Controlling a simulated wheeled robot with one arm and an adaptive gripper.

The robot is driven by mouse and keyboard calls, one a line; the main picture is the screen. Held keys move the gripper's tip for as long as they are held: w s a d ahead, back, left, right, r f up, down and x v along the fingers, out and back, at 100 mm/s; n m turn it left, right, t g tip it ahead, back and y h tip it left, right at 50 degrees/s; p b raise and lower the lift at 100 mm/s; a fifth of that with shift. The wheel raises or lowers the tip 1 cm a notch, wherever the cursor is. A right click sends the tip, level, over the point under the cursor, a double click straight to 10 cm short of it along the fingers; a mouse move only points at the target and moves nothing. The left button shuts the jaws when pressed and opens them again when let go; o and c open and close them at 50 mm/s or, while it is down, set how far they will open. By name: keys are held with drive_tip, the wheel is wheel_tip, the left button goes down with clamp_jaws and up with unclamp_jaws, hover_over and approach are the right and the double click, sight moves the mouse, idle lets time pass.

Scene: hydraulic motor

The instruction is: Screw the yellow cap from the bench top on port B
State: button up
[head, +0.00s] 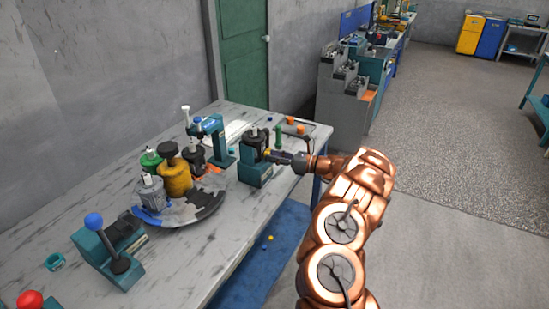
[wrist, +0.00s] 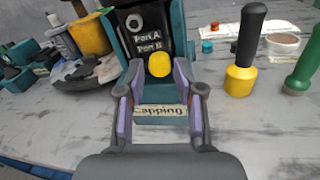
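The black motor (head: 254,144) stands in a teal fixture near the bench's far right part. In the wrist view the motor (wrist: 143,22) carries the labels "Port A" and "Port B". A round yellow cap (wrist: 159,64) sits against its face just below the "Port B" label, covering whatever is behind it. I cannot tell how far it is threaded on. My gripper (wrist: 159,77) points at the cap, with one purple finger on each side. Gaps show between cap and fingers, so it looks open. In the head view my gripper (head: 279,157) is right of the motor.
The teal fixture (wrist: 160,121) bears a partly hidden "Capping" label below the cap. A yellow-and-black handled tool (wrist: 240,80) and a green one (wrist: 300,82) stand to the right. A round turntable (head: 205,210) with several motors and a teal press (head: 212,135) stand left. Bare bench lies in front.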

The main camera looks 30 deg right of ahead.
drive_tip(key=shift+f, duration=0.1)
drive_tip(key=shift+n+b, duration=5.1)
drive_tip(key=shift+b, duration=3.75)
drive_tip(key=shift+f, duration=0.2)
drive_tip(key=shift+o, duration=0.8)
clamp_jaws()
drive_tip(key=shift+w+r, duration=0.1)
drive_tip(key=shift+r, duration=0.05)
